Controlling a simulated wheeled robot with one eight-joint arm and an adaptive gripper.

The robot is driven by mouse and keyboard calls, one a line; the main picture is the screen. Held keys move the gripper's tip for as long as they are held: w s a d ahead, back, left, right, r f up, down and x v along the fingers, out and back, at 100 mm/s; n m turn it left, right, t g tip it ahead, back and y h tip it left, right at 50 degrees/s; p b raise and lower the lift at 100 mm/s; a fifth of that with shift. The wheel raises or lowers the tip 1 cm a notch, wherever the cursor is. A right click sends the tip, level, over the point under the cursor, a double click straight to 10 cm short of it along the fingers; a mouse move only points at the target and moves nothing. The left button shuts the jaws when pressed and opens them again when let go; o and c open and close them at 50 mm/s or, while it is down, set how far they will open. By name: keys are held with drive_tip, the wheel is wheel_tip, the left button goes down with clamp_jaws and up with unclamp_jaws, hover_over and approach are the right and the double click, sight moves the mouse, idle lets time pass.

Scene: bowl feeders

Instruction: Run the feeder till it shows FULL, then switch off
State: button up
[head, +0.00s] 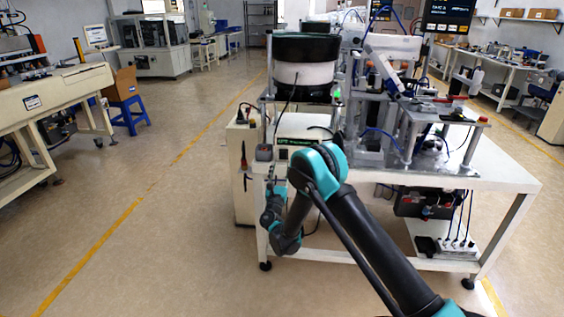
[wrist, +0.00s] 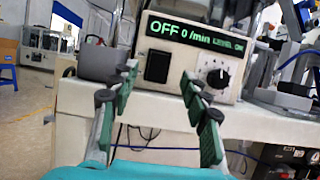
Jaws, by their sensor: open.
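The feeder's control box (wrist: 190,60) fills the middle of the wrist view. Its green display (wrist: 192,33) reads OFF and 0/min, with a small LEVEL word beside it. Below are a black rocker switch (wrist: 157,67) and a round dial (wrist: 218,78). In the head view the control box (head: 297,141) sits at the table's front edge, below the black and white bowl feeder (head: 303,72). My gripper (wrist: 160,74) is open and empty in front of the panel, its fingertips either side of the switch. In the head view my gripper is small and its fingers are unclear.
A grey block (wrist: 98,62) stands left of the control box. The white table (head: 470,178) carries fixtures to the right. A green light (head: 337,93) glows beside the bowl. The floor left of the table is clear.

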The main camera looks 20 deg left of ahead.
drive_tip(key=v, duration=0.5)
drive_tip(key=shift+s+d+f, duration=0.1)
drive_tip(key=shift+s+f, duration=0.1)
drive_tip(key=shift+s, duration=0.15)
